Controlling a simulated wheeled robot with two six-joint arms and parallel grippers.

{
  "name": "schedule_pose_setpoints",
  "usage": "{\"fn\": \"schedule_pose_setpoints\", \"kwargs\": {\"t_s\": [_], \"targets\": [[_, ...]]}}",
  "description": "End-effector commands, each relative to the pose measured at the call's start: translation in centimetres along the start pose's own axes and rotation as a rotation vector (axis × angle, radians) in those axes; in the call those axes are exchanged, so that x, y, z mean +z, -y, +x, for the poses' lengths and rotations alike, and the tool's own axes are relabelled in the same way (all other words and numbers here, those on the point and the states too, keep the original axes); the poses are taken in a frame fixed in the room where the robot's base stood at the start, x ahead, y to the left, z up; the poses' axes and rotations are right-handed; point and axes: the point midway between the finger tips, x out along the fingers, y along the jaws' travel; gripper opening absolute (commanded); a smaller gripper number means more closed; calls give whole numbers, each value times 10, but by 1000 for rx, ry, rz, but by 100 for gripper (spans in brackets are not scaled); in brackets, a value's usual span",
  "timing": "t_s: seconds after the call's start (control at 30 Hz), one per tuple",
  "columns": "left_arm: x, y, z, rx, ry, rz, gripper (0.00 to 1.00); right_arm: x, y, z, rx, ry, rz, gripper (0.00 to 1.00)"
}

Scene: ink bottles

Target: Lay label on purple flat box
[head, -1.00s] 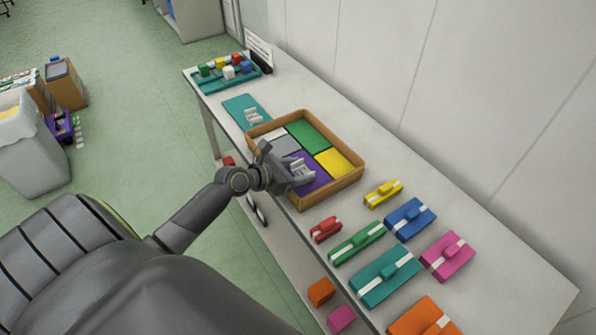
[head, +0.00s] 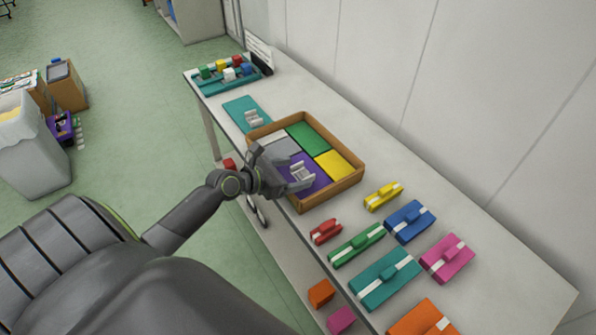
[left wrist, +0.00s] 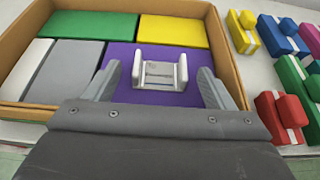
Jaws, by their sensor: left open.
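The purple flat box (left wrist: 122,54) lies in the near right part of a wooden tray (head: 352,186). A pale grey-white label piece with two raised sides (left wrist: 160,68) rests on the purple box in the left wrist view; it also shows in the head view (head: 301,171). My left gripper (left wrist: 160,88) is open, its fingers on either side of the label and apart from it. In the head view my left gripper (head: 292,180) is at the tray's near side. A similar pale label (head: 254,118) lies on a teal mat (head: 240,103). My right gripper is not in view.
The tray also holds green (head: 307,137), yellow (head: 335,163), grey and white flat boxes. Several coloured boxes with white bands, such as a teal one (head: 372,287), stand to the right. A teal rack with coloured cubes (head: 203,83) is at the far end. A wall bounds the back.

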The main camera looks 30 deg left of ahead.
Motion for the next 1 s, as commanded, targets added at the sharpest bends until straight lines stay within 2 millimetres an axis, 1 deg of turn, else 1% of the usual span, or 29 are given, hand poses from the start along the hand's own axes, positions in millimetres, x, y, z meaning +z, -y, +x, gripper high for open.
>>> {"fn": "schedule_pose_setpoints", "kwargs": {"t_s": [0.03,0.2,0.3,0.43,0.6,0.87,0.93,1.0], "targets": [[0,0,-12,-1,-3,4,77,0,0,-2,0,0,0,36],[-1,0,-49,-1,-6,5,77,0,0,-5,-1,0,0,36],[0,0,-67,-1,-5,4,77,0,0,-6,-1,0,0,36],[0,0,-84,0,-3,2,77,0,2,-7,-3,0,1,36],[0,0,-96,-1,-1,1,77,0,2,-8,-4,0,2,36],[0,0,-98,0,0,1,77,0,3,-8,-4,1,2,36],[-4,-2,-97,8,-5,15,77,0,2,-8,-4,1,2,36],[-15,-9,-95,32,-22,63,77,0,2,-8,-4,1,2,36]]}}
